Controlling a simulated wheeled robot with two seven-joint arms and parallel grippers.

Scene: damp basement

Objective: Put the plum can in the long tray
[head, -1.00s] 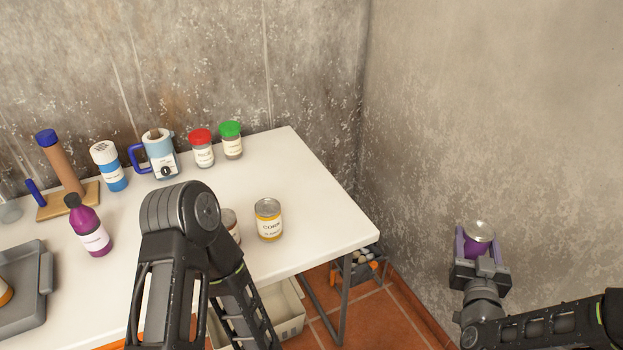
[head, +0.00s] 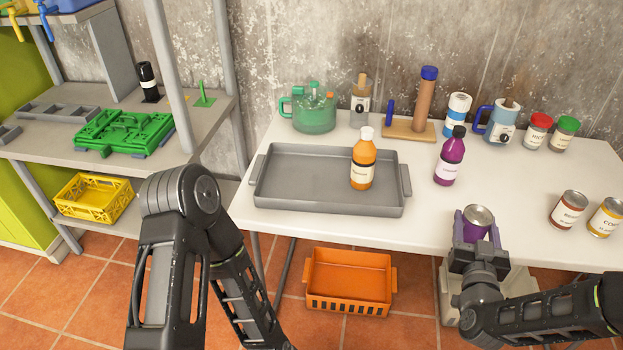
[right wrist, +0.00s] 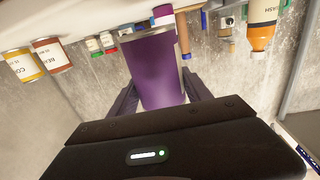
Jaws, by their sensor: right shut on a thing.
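The plum can (head: 478,217) is purple with a silver top. My right gripper (head: 476,232) is shut on it and holds it upright at the front edge of the white table. The can (right wrist: 158,72) fills the middle of the right wrist view between the fingers. The long tray (head: 290,185) is grey with low walls and a handle at each end. It lies on the table to the left of my right gripper. An orange bottle (head: 362,165) stands in its right part. My left arm shows at the lower left, but its gripper is not visible.
A purple bottle (head: 449,160) stands between the tray and the items at the back right. Two cans, brown-labelled (head: 568,209) and yellow-labelled (head: 606,218), stand at the right. A green teapot (head: 313,110) is behind the tray. An orange crate (head: 350,283) is below the table.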

